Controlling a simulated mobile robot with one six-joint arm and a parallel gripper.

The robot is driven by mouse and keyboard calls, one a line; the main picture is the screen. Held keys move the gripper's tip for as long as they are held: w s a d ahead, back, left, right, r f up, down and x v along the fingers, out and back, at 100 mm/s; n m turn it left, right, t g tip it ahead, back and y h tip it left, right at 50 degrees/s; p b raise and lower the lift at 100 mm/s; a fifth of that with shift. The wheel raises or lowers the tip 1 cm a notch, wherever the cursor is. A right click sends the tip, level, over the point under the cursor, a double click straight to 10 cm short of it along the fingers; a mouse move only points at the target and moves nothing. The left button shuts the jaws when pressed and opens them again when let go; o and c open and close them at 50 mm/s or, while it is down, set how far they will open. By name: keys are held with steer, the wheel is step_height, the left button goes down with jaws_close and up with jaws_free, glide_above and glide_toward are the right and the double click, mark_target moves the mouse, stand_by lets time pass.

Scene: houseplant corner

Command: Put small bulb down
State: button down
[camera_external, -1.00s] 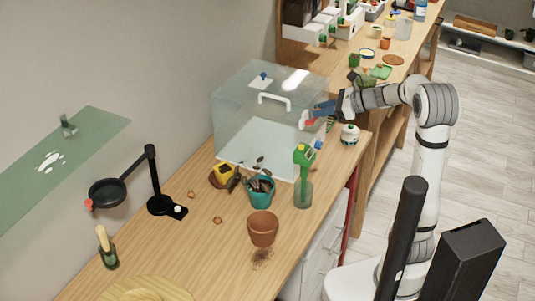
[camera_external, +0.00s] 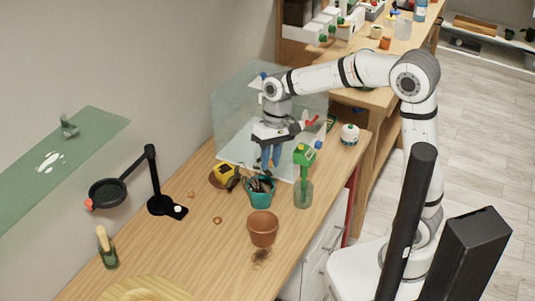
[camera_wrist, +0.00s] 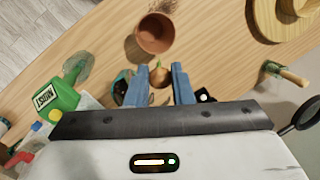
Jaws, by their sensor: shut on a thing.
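My gripper (camera_external: 270,167) points down above the table, just behind the teal pot and in front of the clear box. Its blue fingers show in the wrist view (camera_wrist: 159,85). They are shut on the small bulb (camera_wrist: 161,77), a brown round bulb with a green sprout. The held bulb is hard to make out in the external view. Two small brown things that look like bulbs lie loose on the wooden table, one nearer the lamp (camera_external: 191,194) and one nearer the terracotta pot (camera_external: 217,220).
The clear box (camera_external: 236,110) is behind my gripper. A black magnifier lamp (camera_external: 153,170) stands left. Bare table (camera_external: 190,245) lies left of the terracotta pot.

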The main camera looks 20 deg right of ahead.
steer(key=s+a+r+n+p, duration=0.1)
steer(key=s+a+n, duration=0.1)
steer(key=n, duration=0.2)
steer(key=n+t+y, duration=0.1)
glide_above(264, 219)
steer(key=s+a, duration=0.1)
steer(key=s, duration=0.3)
step_height(264, 219, down, 11)
step_height(264, 219, down, 11)
steer(key=b, duration=0.7)
steer(key=shift+w+r, duration=0.15)
steer(key=c, duration=1.2)
jaws_free()
steer(key=shift+r, duration=0.1)
